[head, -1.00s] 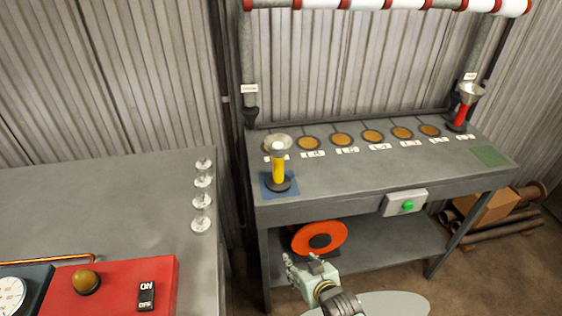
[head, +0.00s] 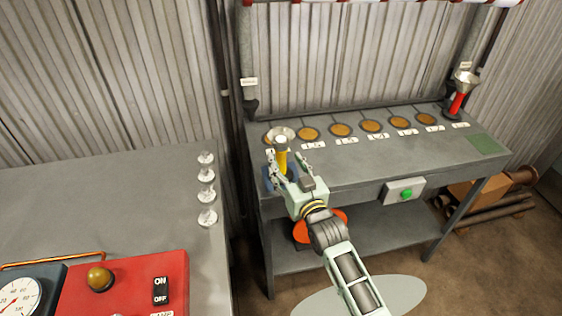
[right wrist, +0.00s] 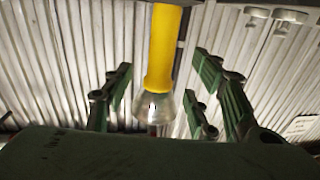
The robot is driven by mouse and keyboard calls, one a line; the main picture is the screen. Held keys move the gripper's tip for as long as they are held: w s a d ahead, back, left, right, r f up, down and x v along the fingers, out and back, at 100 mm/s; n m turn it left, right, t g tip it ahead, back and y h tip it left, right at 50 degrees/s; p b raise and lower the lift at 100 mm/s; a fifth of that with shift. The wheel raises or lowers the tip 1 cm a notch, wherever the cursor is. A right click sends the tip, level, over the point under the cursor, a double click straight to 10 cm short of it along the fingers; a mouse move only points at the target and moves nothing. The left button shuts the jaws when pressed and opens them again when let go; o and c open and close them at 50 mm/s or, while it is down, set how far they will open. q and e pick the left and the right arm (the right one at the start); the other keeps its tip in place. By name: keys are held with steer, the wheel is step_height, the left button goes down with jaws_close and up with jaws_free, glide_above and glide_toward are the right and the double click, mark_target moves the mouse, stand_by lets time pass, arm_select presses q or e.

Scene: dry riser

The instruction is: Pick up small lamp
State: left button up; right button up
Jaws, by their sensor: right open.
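A small yellow lamp (head: 281,158) with a pale, clear head stands on a blue pad (head: 267,181) at the left end of the grey workbench (head: 345,165). My right gripper (head: 288,164) is open, its fingers on either side of the lamp's body. My gripper hides the lamp's base. In the right wrist view the lamp's yellow body (right wrist: 164,45) and clear bulb end show between the spread fingers, apart from them. My left gripper is not in view.
A red lamp (head: 457,104) stands at the bench's far right. Several round brown discs (head: 340,130) line the back, and a green-button box (head: 404,191) is on the front edge. Several clear bulbs (head: 206,175) stand on the left table beside a red switch box (head: 130,285).

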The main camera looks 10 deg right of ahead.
mark_target(284, 157)
steer(key=w+p, duration=0.1)
steer(key=w, duration=0.3)
steer(key=shift+w+a, duration=0.15)
steer(key=shift+w, duration=0.25)
steer(key=shift+s+f, duration=0.1)
steer(key=shift+f, duration=0.05)
jaws_close()
stand_by(0.5)
